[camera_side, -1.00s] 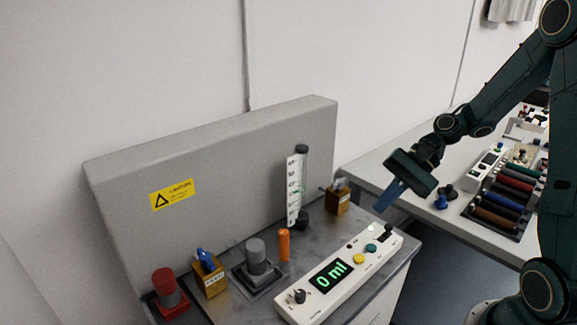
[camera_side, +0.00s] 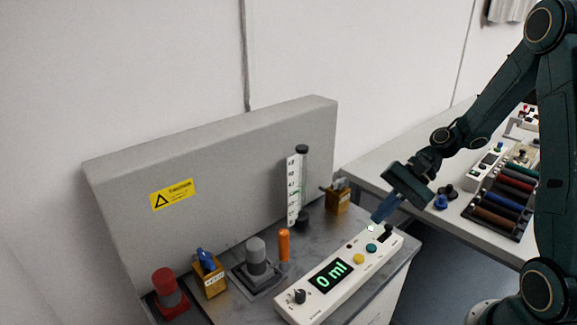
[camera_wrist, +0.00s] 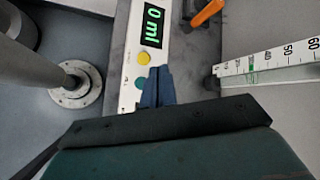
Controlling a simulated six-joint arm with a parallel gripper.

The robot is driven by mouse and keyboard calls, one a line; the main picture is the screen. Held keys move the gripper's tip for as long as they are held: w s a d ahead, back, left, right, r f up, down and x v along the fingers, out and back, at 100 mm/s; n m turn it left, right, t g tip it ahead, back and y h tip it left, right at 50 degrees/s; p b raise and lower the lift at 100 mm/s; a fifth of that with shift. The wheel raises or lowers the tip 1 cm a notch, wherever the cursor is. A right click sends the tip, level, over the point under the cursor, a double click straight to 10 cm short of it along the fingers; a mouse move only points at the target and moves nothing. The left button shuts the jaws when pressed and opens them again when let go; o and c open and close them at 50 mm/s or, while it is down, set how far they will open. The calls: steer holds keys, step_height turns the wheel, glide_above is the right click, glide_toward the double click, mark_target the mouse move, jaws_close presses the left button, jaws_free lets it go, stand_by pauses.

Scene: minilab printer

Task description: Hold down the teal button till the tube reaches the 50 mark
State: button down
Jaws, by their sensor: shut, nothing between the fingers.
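The teal button (camera_side: 371,248) is on the white control panel (camera_side: 318,295), beside a yellow button (camera_side: 358,259). My gripper (camera_side: 375,219) is shut and empty, its blue fingertips above the panel's far end, apart from the teal button. In the wrist view the fingers (camera_wrist: 158,76) are just right of the teal button (camera_wrist: 141,83), which they partly crowd. The display (camera_side: 331,275) reads 0 ml.
An orange peg (camera_side: 284,245), a grey knob (camera_side: 256,257), a red knob (camera_side: 166,288) and two brass-coloured boxes (camera_side: 338,198) stand behind the panel. A black knob (camera_side: 298,296) sits at its near end. A second table with a rack (camera_side: 500,195) is at right.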

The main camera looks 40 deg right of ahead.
mark_target(375, 245)
steer(key=shift+f, duration=2.9)
steer(key=shift+f, duration=0.85)
stand_by(4.2)
